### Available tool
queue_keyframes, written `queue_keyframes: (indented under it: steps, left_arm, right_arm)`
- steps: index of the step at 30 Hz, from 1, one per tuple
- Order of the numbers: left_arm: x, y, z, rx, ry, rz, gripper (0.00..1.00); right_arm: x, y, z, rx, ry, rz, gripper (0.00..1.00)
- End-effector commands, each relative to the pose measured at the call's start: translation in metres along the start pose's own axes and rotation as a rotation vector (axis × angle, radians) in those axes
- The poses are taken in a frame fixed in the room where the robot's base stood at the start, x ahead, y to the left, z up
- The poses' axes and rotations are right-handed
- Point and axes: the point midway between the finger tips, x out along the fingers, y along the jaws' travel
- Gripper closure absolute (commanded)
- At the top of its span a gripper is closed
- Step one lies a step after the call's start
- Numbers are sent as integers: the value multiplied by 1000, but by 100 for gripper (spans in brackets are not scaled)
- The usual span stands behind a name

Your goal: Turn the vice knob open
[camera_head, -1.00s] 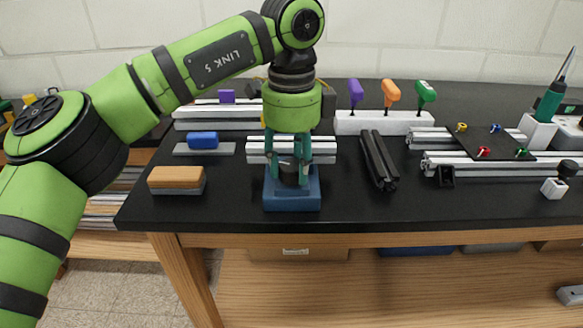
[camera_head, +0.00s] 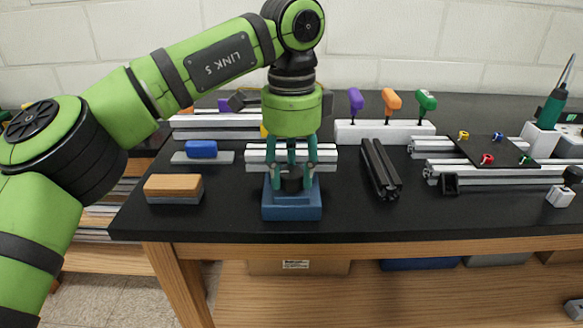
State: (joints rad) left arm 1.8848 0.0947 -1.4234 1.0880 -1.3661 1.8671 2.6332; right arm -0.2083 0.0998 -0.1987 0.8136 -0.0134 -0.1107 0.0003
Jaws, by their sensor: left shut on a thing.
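The vice has a blue base (camera_head: 291,207) and stands near the front edge of the black table. Its dark knob (camera_head: 291,184) sits on top of the base. My left gripper (camera_head: 291,178) points straight down over the vice, with its fingers shut around the knob. The fingers partly hide the knob, so its turn angle cannot be read. A silver extrusion bar (camera_head: 256,153) lies behind the gripper, partly covered by it. My right gripper is not in view.
A wood-topped block (camera_head: 173,187) and a blue block (camera_head: 202,149) lie left of the vice. Black extrusions (camera_head: 380,168) lie to its right. Behind is a white holder (camera_head: 384,132) with purple, orange and green handled tools. Bare tabletop lies at the front right.

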Motion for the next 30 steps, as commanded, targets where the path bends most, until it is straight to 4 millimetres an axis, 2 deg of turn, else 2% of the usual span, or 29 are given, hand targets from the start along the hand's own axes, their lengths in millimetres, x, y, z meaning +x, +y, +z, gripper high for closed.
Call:
queue_keyframes:
  steps: [5,6,7,17,20,23,30]
  left_arm:
    - [2,0,0,-1,-2,3,91]
    - [2,0,0,-1,-2,3,42]
    - [2,0,0,-1,-2,3,34]
    - [0,0,0,0,-1,0,34]
    - [-7,0,0,-1,0,-2,34]
    - [-21,-1,-1,-2,1,-3,34]
    - [-70,0,-1,-4,-1,-3,34]
  right_arm:
    - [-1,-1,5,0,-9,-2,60]
    - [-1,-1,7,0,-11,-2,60]
    - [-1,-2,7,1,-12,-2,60]
    - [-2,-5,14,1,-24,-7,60]
    - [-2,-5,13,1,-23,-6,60]
    - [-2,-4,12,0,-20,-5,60]
    - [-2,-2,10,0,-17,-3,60]
